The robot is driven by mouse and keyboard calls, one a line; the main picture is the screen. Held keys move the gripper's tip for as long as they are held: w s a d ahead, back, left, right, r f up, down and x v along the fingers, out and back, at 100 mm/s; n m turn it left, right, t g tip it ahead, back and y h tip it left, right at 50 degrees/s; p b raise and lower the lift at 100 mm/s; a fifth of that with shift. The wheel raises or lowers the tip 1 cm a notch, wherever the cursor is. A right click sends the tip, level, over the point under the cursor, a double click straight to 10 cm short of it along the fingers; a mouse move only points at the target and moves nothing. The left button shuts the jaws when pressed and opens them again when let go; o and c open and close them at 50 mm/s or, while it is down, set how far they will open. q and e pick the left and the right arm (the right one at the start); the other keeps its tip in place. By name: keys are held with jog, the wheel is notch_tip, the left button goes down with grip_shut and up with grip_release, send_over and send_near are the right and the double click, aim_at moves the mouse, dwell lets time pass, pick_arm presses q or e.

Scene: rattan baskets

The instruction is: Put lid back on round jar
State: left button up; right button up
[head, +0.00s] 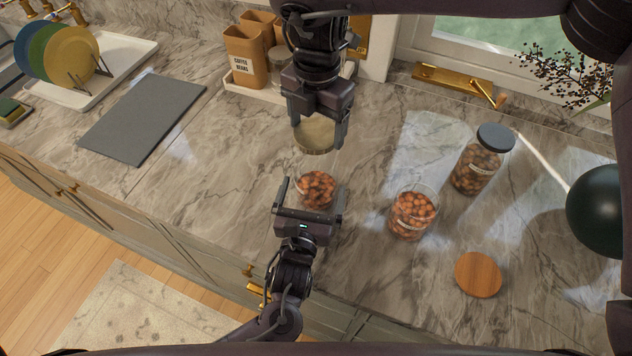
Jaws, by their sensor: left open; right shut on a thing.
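A glass jar of reddish-brown nuts (317,188) stands on the marble counter with no lid. My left gripper (313,184) is open, with a finger on either side of this jar; I cannot tell whether they touch it. My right gripper (318,130) is shut on a round, tan lid (314,137) and holds it behind and above the jar, pointing down. A second open glass jar of nuts (412,213) stands to the right. A round wooden lid (478,274) lies flat on the counter at the lower right.
A tall jar with a dark lid (482,160) stands at the right, near a dark green round object (598,210). Canisters (246,57) stand in a tray at the back. A grey mat (142,117) and a dish rack tray (135,52) are at the left. Counter left of the jar is clear.

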pick_arm(q)
jog(key=w, duration=0.4)
jog(key=shift+d, duration=0.4)
pick_arm(e)
jog(key=shift+w, duration=0.15)
pick_arm(q)
jog(key=c, duration=1.2)
pick_arm(e)
send_over(317, 166)
jog(key=shift+f, duration=2.55)
